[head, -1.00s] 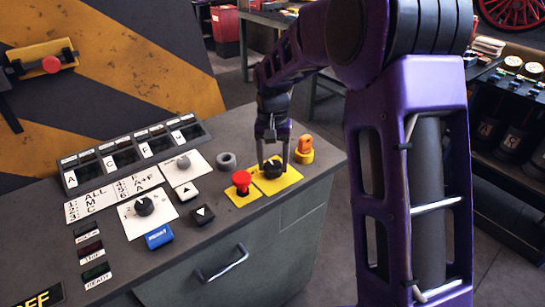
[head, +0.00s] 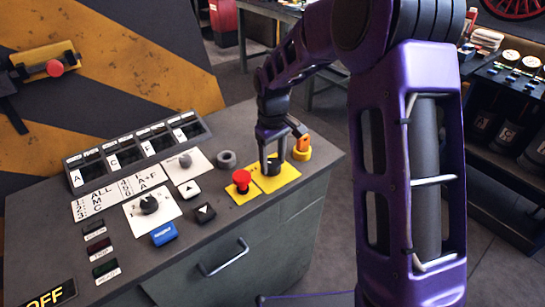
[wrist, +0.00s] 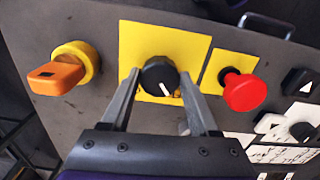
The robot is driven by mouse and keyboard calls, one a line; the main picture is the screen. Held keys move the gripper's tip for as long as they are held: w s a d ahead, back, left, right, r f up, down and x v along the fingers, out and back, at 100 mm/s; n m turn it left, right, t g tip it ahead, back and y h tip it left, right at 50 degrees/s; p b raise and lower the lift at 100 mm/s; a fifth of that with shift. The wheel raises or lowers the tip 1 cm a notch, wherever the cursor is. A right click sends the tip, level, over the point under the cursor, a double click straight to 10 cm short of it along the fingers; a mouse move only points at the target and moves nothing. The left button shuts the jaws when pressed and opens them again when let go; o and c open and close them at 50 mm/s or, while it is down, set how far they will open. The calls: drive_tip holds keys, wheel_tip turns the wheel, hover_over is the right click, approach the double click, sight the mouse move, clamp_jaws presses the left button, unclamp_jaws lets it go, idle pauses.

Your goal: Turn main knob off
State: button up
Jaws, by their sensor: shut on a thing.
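The main knob (head: 275,167) is black and round, on a yellow plate (head: 289,180) near the right end of the console top. In the wrist view the knob (wrist: 159,76) has a white mark pointing down and slightly right. My gripper (head: 271,163) reaches down from above with one finger on each side of the knob. In the wrist view my gripper (wrist: 160,78) is shut on the knob, which sits between the fingertips. In the head view a finger partly hides the knob.
A red mushroom button (head: 242,178) stands close to the knob on its own yellow plate. An orange key switch (head: 303,149) is on the other side. A blue switch (head: 163,234) and a black selector knob (head: 149,204) are farther left. A drawer handle (head: 223,260) projects from the console front.

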sight(273, 163)
drive_tip(key=shift+w+n, duration=0.1)
drive_tip(key=shift+n, duration=0.5)
drive_tip(key=o, duration=1.4)
drive_tip(key=shift+c, duration=0.2)
wheel_tip(273, 163, up, 18)
drive_tip(key=p, duration=0.2)
drive_tip(key=shift+f, duration=0.25)
